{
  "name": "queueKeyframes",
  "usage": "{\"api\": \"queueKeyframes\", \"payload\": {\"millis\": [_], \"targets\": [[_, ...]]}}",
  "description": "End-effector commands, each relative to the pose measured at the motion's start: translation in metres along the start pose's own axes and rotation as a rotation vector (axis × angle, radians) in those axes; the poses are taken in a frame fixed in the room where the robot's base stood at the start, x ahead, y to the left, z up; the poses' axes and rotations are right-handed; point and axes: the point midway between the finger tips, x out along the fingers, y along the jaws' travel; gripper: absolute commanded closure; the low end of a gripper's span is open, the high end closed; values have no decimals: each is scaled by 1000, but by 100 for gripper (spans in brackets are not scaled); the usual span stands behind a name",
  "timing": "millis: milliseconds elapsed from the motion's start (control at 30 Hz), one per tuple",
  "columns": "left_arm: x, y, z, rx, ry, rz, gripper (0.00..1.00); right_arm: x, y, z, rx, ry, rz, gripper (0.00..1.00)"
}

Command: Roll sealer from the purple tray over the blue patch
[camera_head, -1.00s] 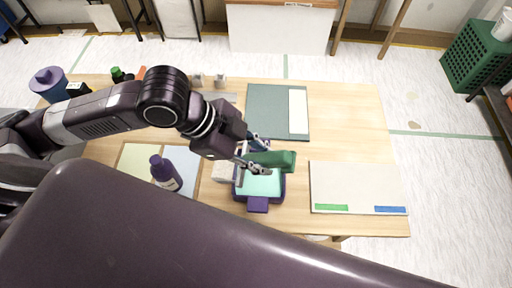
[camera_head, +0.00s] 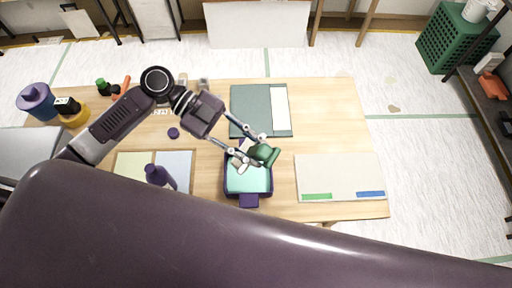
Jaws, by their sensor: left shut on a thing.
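My left gripper (camera_head: 252,152) comes in from the left and is shut on a roller with a green head (camera_head: 264,154). The roller is at the far edge of the purple tray (camera_head: 249,201), with its head tilted. I cannot tell whether it touches the tray. The tray holds mint-green sealer (camera_head: 247,181). The blue patch (camera_head: 370,194) is a short strip at the near right corner of a pale board (camera_head: 338,172), right of the tray. A green strip (camera_head: 316,196) lies at the board's near left. My right gripper is not in view.
A grey-green panel (camera_head: 250,104) lies behind the tray. A purple bottle (camera_head: 160,177) stands on the left by coloured sheets (camera_head: 174,160). A blue jar (camera_head: 37,101) is at the far left. Bare table lies between tray and board.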

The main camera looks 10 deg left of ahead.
Motion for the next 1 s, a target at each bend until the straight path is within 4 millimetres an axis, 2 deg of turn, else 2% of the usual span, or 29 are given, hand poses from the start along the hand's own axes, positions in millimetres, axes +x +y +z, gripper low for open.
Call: {"api": "queueKeyframes", "payload": {"millis": [267, 567, 800, 1000], "targets": [[9, 4, 17, 1, 0, 0, 100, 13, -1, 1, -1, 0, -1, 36], [24, 13, 48, 0, -2, 1, 100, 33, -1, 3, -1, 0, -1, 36], [36, 19, 73, 2, -2, 0, 100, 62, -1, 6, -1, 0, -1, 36], [41, 22, 83, 2, -2, -1, 100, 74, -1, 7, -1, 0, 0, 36]]}}
